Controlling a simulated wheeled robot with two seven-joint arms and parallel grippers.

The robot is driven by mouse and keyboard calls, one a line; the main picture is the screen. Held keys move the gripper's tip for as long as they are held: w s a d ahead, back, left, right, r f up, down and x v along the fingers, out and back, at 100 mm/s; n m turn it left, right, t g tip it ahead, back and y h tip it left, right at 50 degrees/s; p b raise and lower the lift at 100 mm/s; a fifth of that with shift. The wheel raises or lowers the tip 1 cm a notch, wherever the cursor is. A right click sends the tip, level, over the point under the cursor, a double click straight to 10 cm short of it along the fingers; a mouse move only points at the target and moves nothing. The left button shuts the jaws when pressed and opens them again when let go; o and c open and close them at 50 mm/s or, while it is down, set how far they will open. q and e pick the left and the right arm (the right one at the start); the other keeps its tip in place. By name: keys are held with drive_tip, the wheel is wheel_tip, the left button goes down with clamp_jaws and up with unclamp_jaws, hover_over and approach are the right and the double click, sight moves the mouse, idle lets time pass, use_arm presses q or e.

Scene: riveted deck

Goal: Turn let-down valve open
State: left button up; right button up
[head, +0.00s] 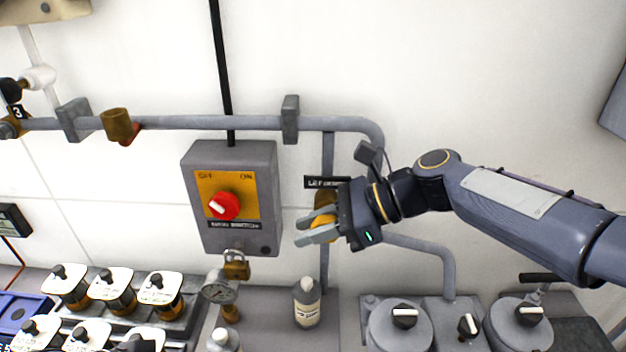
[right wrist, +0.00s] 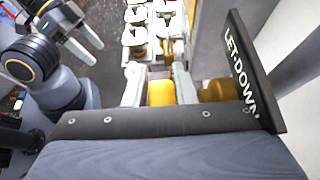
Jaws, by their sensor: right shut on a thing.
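The let-down valve has a yellow knob (head: 323,229) on a brass body (head: 325,199), on the vertical grey pipe right of the switch box. A black sign (head: 321,182) above it is partly covered; the right wrist view shows it reading LET-DOWN (right wrist: 243,75). My right gripper (head: 312,231) reaches in from the right and is shut on the yellow knob. In the right wrist view the knob (right wrist: 160,92) sits between the two fingers. The knob's exact angle is hard to tell. My left gripper (right wrist: 82,40) shows only in the right wrist view, with its fingers apart and empty.
A grey switch box (head: 228,160) with a red knob (head: 224,206) and a brass padlock (head: 236,266) is left of the valve. A gauge (head: 218,287) and a bottle (head: 307,303) stand below. Several white-topped knob units (head: 112,283) fill the lower left.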

drive_tip(key=h+p, duration=0.3)
drive_tip(key=p, duration=0.3)
drive_tip(key=shift+h, duration=0.4)
drive_tip(key=shift+f+h+p, duration=0.15)
drive_tip(key=shift+h+p, duration=0.35)
drive_tip(key=shift+f+h, duration=0.35)
drive_tip(key=shift+h, duration=0.55)
drive_tip(key=h, duration=0.2)
drive_tip(key=shift+d+f+h, duration=0.15)
drive_tip(key=shift+f+h, duration=0.15)
use_arm(q)
wheel_tip(320, 180, up, 10)
drive_tip(key=shift+f, duration=0.25)
use_arm(e)
drive_tip(key=shift+d+f+h, duration=0.1)
drive_tip(key=shift+d+h, duration=0.05)
drive_tip(key=shift+h, duration=0.65)
drive_tip(key=shift+d+f+h, duration=0.1)
drive_tip(key=shift+d+h, duration=0.05)
drive_tip(key=shift+h, duration=0.65)
drive_tip(key=o, duration=1)
drive_tip(key=shift+r, duration=0.1)
